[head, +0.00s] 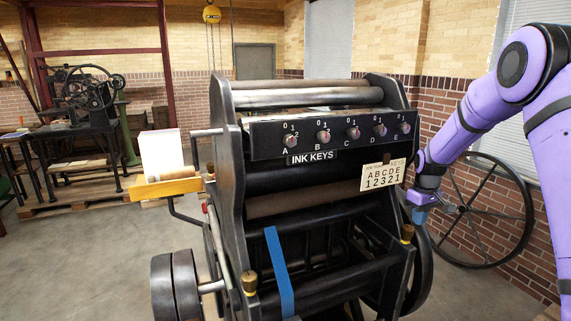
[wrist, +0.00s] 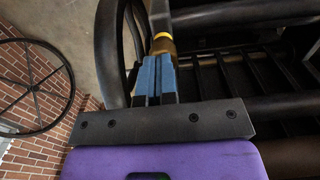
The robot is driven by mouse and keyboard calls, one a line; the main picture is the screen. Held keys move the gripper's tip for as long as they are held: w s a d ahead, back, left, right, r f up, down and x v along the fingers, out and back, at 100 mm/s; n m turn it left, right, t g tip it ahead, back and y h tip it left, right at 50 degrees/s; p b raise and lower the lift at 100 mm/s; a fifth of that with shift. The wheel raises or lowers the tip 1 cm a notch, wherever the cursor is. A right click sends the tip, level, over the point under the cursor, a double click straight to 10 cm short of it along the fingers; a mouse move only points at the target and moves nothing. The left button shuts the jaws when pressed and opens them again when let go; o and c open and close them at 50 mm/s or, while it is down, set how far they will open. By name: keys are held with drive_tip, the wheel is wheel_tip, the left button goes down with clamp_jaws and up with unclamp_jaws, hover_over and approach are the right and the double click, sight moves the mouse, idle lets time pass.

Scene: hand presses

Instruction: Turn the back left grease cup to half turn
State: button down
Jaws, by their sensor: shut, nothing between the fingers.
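The black hand press fills the middle of the head view. One brass grease cup (head: 249,283) stands at its front left and another (head: 407,232) at its right side. A small brass piece (head: 210,168) shows at the left side frame, by the yellow bracket; I cannot tell whether it is the back left cup. My gripper (head: 420,215) is at the right of the press, close to the right cup. In the wrist view its blue fingers (wrist: 157,62) are together and empty, with a brass cup (wrist: 163,43) just beyond the tips. Contact is unclear.
The ink-key panel (head: 330,134) and a label card (head: 382,176) face the camera. A blue strip (head: 278,270) hangs at the front. A spoked wheel (head: 487,210) leans by the brick wall at right. Open floor (head: 90,270) lies left of the press.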

wheel_tip(320, 180, down, 4)
drive_tip(key=shift+r, duration=0.15)
drive_tip(key=shift+s+f, duration=0.25)
drive_tip(key=shift+f, duration=0.25)
drive_tip(key=shift+a+f, duration=0.1)
idle(0.9)
drive_tip(key=shift+s+d, duration=0.25)
drive_tip(key=shift+d, duration=0.05)
wheel_tip(320, 180, up, 6)
drive_tip(key=shift+w, duration=0.2)
idle(0.4)
